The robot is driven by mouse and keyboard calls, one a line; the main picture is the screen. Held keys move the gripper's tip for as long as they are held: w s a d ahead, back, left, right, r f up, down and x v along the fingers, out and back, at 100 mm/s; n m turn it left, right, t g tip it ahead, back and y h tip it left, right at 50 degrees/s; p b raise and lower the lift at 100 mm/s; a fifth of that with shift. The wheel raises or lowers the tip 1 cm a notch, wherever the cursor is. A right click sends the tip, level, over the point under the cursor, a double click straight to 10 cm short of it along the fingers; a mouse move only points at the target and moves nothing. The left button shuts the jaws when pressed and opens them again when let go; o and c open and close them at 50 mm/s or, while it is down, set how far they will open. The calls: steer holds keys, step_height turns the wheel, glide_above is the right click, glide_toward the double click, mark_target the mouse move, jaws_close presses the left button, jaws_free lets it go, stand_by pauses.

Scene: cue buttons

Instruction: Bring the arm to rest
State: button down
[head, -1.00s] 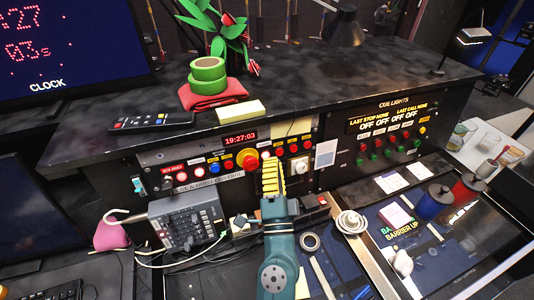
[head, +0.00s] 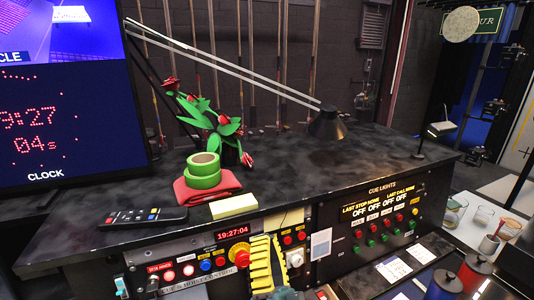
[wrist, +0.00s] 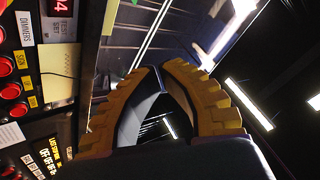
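My gripper (head: 268,240) has yellow ribbed fingers and shows at the bottom middle of the head view, in front of the cue panel. Its fingers point up, over the panel area just right of the red mushroom button (head: 239,254). In the wrist view the two fingers of the gripper (wrist: 160,68) curve together, with their tips meeting or nearly so. Nothing is held between them. The rest of my arm is almost wholly below the head view.
The black console top (head: 330,180) carries a remote (head: 143,217), green tape rolls (head: 204,170) on a red cloth (head: 207,196), a yellow block (head: 233,206), a plant and a lamp (head: 326,125). The cue lights panel (head: 378,225) is to the right. A large clock screen (head: 60,120) stands left.

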steer(key=s+r+n+g+y, duration=0.1)
steer(key=s+r+n+y, duration=0.1)
steer(key=s+r+n, duration=1)
steer(key=s+d+m+g+h, duration=0.1)
steer(key=s+d+m+h, duration=0.2)
steer(key=d+h, duration=0.45)
step_height(320, 180, up, 30)
steer(key=p, duration=2.9)
steer(key=shift+a+f+p, duration=0.2)
steer(key=shift+p, duration=0.15)
